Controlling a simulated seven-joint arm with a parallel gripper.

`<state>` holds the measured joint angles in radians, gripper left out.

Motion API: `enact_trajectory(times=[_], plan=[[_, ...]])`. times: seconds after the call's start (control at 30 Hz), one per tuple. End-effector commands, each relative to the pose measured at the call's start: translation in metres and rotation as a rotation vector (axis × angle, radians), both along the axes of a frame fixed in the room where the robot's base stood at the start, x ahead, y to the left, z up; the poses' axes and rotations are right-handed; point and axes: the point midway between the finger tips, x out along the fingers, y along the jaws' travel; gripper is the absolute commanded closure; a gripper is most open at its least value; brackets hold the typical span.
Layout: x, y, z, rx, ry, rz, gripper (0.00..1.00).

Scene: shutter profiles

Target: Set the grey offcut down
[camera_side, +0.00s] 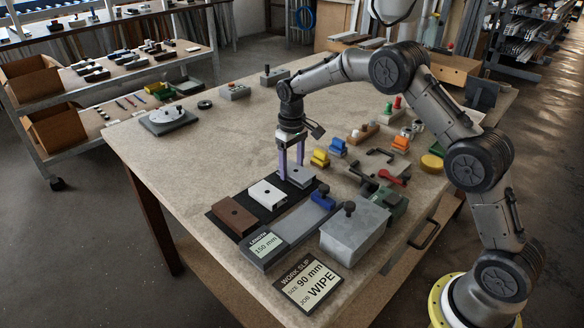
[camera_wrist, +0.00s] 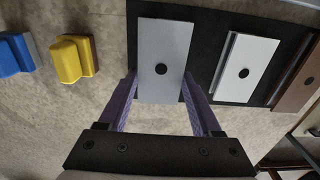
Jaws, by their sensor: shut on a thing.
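The grey offcut (camera_side: 299,178) is a flat plate with a dark round hole, at the far end of a row on a black mat (camera_wrist: 207,50). It also shows in the wrist view (camera_wrist: 164,62), between my fingers and lined up with the mat. My gripper (camera_wrist: 164,88) points down with its purple fingers shut on the offcut's two long sides, near one end. The offcut is at or just above the mat; I cannot tell whether its underside touches.
A white profile (camera_side: 267,194) and a brown one (camera_side: 234,218) lie beside it on the mat. A length gauge reading 150 mm (camera_side: 265,246), a blue stop (camera_side: 322,198) and a grey box (camera_side: 354,228) stand nearby. A work slip (camera_side: 308,283) reads 90 mm, WIPE.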

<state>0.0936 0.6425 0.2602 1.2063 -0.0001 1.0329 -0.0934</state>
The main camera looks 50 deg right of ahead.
Motion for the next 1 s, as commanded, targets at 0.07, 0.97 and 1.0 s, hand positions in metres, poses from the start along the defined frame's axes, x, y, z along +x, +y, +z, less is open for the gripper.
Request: enact_trajectory(times=[0.07,0.97,1.0], plan=[[-0.0002,0.0,-0.0061,0.0,0.0,0.0,0.9],[-0.0001,0.0,-0.0063,0.0,-0.001,0.0,0.04],[0.0002,0.0,-0.0031,0.0,-0.002,0.0,0.04]])
